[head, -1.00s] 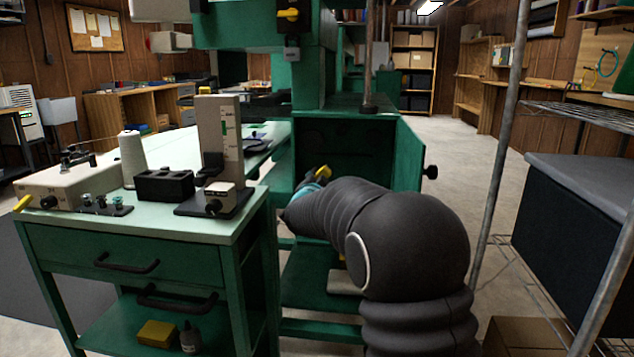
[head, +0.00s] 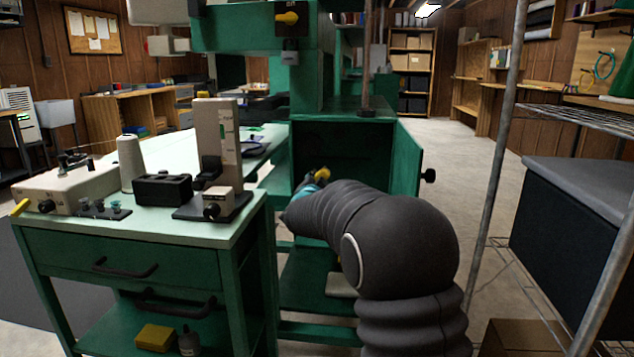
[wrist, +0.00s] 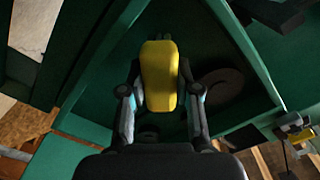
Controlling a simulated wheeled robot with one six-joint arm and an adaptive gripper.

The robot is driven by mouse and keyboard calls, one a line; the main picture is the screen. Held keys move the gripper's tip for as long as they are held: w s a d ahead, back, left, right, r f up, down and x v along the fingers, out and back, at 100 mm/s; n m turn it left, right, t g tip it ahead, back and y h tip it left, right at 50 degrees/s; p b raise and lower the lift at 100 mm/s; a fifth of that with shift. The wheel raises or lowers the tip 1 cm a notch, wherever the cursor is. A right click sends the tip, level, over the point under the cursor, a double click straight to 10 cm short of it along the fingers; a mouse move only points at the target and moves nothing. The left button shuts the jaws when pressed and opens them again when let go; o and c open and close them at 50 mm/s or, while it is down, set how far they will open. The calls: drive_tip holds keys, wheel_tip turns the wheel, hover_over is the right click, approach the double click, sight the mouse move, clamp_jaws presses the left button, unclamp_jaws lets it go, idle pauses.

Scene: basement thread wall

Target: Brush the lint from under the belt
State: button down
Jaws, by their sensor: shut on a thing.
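My gripper (wrist: 160,92) is shut on a yellow block-shaped handle (wrist: 159,70), likely the brush. Its yellow end (head: 321,173) also shows in the head view, at the mouth of the open green machine cabinet (head: 352,114). The wrist view looks into a green-walled space. A dark round disc, perhaps a pulley (wrist: 222,84), sits right of the handle, apart from it in the picture. I cannot make out bristles, belt or lint; the handle and the dark interior hide them.
The cabinet door (head: 408,172) stands open on the right with a black knob. A green cart (head: 125,258) with instruments, a thread cone (head: 131,163) and drawers stands close on the left. A metal pole and wire rack (head: 575,112) are on the right. Floor beyond the door is clear.

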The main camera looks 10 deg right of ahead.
sight(327, 177)
drive_tip(key=shift+x, duration=0.95)
drive_tip(key=shift+s+d+f+b, duration=0.1)
drive_tip(key=shift+s+d+b, duration=0.25)
drive_tip(key=shift+d, duration=0.3)
drive_tip(key=shift+s+d+b, duration=0.15)
drive_tip(key=shift+d+b, duration=0.3)
drive_tip(key=shift+d, duration=0.15)
drive_tip(key=shift+s+d+b, duration=0.25)
drive_tip(key=shift+d+b, duration=0.1)
drive_tip(key=shift+d, duration=0.2)
drive_tip(key=shift+w+d, duration=0.1)
drive_tip(key=shift+w, duration=0.1)
drive_tip(key=shift+w+a+r+p, duration=0.2)
drive_tip(key=shift+a+r+p, duration=0.05)
drive_tip(key=shift+a+p, duration=0.45)
drive_tip(key=shift+w+a+p, duration=0.25)
drive_tip(key=shift+a+p, duration=0.05)
drive_tip(key=shift+a, duration=0.3)
drive_tip(key=shift+w+a+p, duration=0.25)
drive_tip(key=shift+a+p, duration=0.05)
drive_tip(key=shift+a, duration=0.35)
drive_tip(key=shift+f, duration=0.1)
